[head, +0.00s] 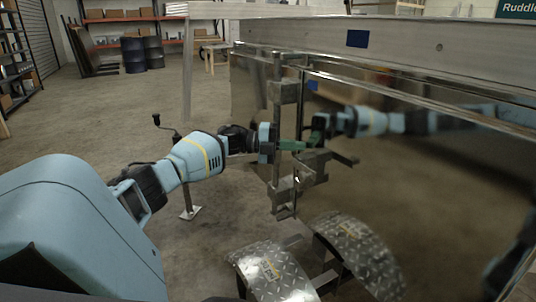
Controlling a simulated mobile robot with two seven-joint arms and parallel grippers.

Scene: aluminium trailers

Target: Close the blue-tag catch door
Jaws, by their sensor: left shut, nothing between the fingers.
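A blue tag (357,38) is on the trailer's upper metal rail. Below it is a shiny, mirror-like metal panel (430,200), which reflects the blue tag and my left arm. Upright metal bars with a catch (286,185) stand at the panel's left end. My left gripper (291,146) is shut and empty, its green fingertips at the bars just above the catch's lower bracket. I cannot tell whether the fingertips touch the bars or the catch. How far the door stands open is also hard to tell. My right gripper is not in view.
A jack stand with a crank (190,211) stands on the floor at left. Dark drums (133,54) and shelves (120,17) are far back. The concrete floor at left is mostly clear.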

